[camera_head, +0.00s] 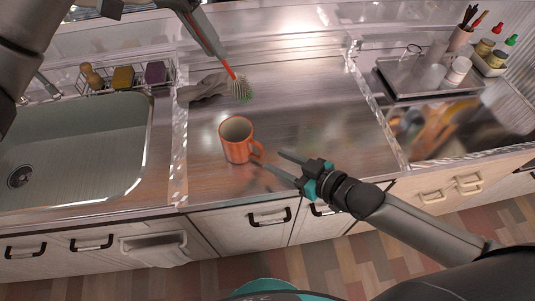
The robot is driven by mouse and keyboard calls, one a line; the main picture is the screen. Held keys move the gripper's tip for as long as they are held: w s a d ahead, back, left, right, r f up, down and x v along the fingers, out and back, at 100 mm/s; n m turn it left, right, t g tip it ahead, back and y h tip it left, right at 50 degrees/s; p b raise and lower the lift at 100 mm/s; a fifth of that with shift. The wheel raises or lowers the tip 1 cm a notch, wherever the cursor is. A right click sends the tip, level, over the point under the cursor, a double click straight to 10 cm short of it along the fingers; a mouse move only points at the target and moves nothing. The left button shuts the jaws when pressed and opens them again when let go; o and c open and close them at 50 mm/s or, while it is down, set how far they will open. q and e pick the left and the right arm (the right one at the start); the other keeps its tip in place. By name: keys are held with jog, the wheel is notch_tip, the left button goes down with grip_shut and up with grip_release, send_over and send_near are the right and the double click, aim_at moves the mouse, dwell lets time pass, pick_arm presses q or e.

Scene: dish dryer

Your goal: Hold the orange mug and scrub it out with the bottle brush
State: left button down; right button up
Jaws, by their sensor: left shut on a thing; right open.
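The orange mug (236,145) stands upright on the metal counter, its open mouth up and its handle on the right side. The bottle brush (241,89) has an orange-red stem and pale green bristles. My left gripper (222,58) is shut on the brush stem, with the bristles pointing down, behind the mug and apart from it. My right gripper (274,163) is open just right of the mug, its fingertips close to the handle. I cannot tell whether they touch it.
A grey cloth (203,87) lies left of the bristles. The sink (75,150) is at the left, with a wire rack (105,83) of sponges behind it. A metal tray (425,80) with cups is at the right.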

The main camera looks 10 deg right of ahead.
aim_at(244, 144)
jog(key=shift+x, duration=2.4)
grip_shut()
